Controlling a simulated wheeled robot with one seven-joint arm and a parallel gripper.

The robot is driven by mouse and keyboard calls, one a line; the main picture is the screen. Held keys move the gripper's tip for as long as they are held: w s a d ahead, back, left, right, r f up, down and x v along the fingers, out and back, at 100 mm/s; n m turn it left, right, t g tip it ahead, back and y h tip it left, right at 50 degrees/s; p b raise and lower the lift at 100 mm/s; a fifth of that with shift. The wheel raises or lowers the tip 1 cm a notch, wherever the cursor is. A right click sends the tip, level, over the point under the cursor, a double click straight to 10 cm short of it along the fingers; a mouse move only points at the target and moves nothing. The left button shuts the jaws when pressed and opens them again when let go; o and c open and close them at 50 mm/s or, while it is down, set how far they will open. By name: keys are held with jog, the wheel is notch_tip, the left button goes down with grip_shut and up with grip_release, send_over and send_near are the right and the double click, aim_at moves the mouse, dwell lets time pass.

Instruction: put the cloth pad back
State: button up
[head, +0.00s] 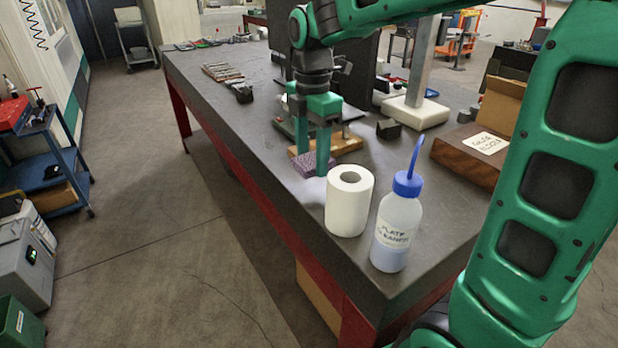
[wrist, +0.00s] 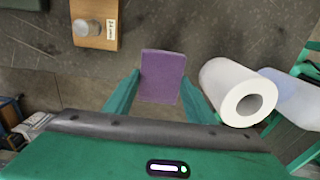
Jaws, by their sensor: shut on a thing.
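The cloth pad (head: 308,169) is a small purple block near the table's left edge in the head view. It also shows in the wrist view (wrist: 162,75), between the two green fingers. My gripper (head: 316,160) points down and is shut on the pad. In the wrist view my gripper (wrist: 158,92) has one finger on each side of the pad. I cannot tell whether the pad touches the table top. A wooden base (head: 338,145) lies just behind the pad; in the wrist view a wooden block (wrist: 97,38) bears a round metal knob and a small label.
A white paper roll (head: 348,205) and a blue-capped bottle (head: 397,225) stand close in front, right of the pad. A pale stand (head: 415,110) and a labelled wooden box (head: 470,150) are further right. The dark table (head: 215,110) is fairly clear along its left side.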

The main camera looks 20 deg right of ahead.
aim_at(313, 189)
jog(key=shift+d+f, duration=0.15)
jog(key=shift+f, duration=2.8)
jog(key=o, duration=1)
jog(key=shift+f, duration=0.1)
notch_tip(313, 189, up, 12)
jog(key=shift+r, duration=0.15)
jog(key=shift+s, duration=0.1)
